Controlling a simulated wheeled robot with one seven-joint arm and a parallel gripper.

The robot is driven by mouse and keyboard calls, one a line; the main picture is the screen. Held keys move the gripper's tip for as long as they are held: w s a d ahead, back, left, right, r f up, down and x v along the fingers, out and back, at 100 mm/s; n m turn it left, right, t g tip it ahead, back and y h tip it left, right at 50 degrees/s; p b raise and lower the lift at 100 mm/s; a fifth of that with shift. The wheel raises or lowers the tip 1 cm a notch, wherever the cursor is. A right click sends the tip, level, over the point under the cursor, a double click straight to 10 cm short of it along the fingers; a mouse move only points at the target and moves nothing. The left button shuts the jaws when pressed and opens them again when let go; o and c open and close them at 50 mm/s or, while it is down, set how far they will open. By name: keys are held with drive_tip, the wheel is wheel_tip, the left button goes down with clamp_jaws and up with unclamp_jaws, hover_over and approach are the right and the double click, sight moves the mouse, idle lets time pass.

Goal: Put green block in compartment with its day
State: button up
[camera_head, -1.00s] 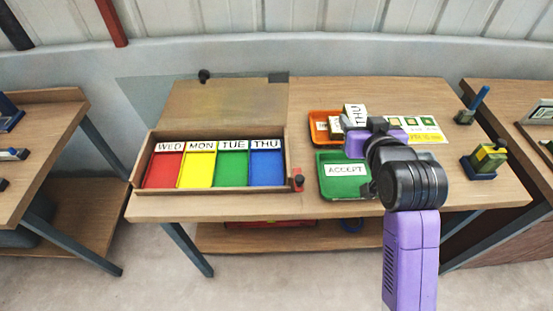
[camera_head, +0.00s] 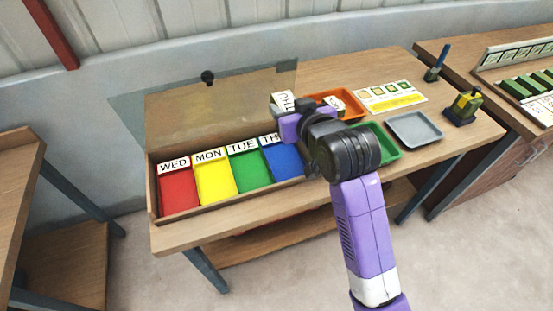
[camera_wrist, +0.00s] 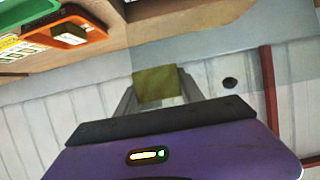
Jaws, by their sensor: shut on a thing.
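My gripper (camera_head: 285,108) is shut on a block (camera_head: 283,100) whose white face reads THU. In the wrist view the block (camera_wrist: 157,84) shows a plain olive-green side between the fingers. The gripper holds it raised, near the right rear of the day box (camera_head: 153,205). The box has a red WED compartment (camera_head: 178,190), a yellow MON compartment (camera_head: 214,183), a green TUE compartment (camera_head: 249,172) and a blue THU compartment (camera_head: 283,160). My arm partly hides the THU label and the box's right end.
A clear panel (camera_head: 130,112) stands behind the box. An orange tray (camera_head: 352,99) with another labelled block (camera_head: 334,103), a green tray (camera_head: 388,149) and a grey tray (camera_head: 415,127) are to the right. A yellow card (camera_head: 392,96) lies behind them.

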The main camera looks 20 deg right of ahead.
sight(287, 165)
wheel_tip(287, 165, down, 18)
drive_tip(key=shift+r, duration=0.1)
idle(0.4)
drive_tip(key=o, duration=1.1)
drive_tip(key=shift+f, duration=0.2)
drive_tip(key=shift+r, duration=0.25)
drive_tip(key=shift+s, duration=0.4)
drive_tip(key=v, duration=1.1)
drive_tip(key=shift+s+r, duration=0.1)
drive_tip(key=shift+r, duration=0.05)
